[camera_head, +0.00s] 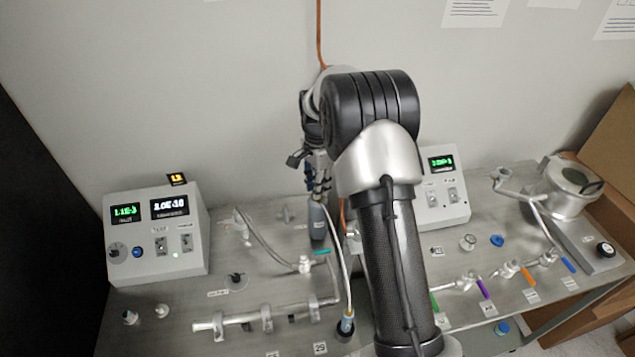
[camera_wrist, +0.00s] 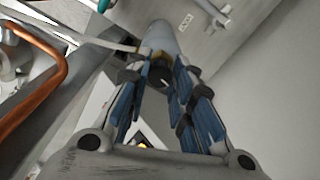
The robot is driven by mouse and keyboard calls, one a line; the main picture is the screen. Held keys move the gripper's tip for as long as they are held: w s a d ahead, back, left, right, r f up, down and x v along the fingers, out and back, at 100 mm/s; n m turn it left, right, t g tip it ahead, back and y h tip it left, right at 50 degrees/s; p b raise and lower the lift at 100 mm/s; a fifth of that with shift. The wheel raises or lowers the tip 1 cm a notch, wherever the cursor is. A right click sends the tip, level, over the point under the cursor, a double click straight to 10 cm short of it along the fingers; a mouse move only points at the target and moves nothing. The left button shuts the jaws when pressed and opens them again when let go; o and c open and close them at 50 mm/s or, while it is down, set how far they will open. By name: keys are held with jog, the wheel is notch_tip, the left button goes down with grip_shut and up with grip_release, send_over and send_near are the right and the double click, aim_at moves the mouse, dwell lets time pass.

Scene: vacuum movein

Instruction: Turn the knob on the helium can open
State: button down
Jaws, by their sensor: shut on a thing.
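The helium can (camera_head: 318,222) is a grey upright cylinder on the metal bench, left of my arm in the head view. Its grey body (camera_wrist: 161,38) also shows beyond the fingertips in the wrist view. My gripper (camera_head: 318,185) is directly above the can's top. In the wrist view my gripper (camera_wrist: 157,72) has its blue-padded fingers closed around the dark knob (camera_wrist: 160,77) at the can's top. The fingers hide part of the knob, so its turn angle cannot be read.
A control box (camera_head: 155,265) with lit displays stands left, another box (camera_head: 443,205) right of my arm. A white hose (camera_head: 344,270) runs close beside the can. Pipes and coloured valves spread over the bench (camera_head: 270,285). An orange tube (camera_wrist: 45,85) passes left in the wrist view.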

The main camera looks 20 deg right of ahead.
jog(key=m+p, duration=0.1)
jog(key=m, duration=0.5)
jog(key=shift+m, duration=0.3)
dwell(0.4)
jog(key=c, duration=1.4)
grip_release()
jog(key=shift+o, duration=0.2)
notch_tip(320, 180, up, 12)
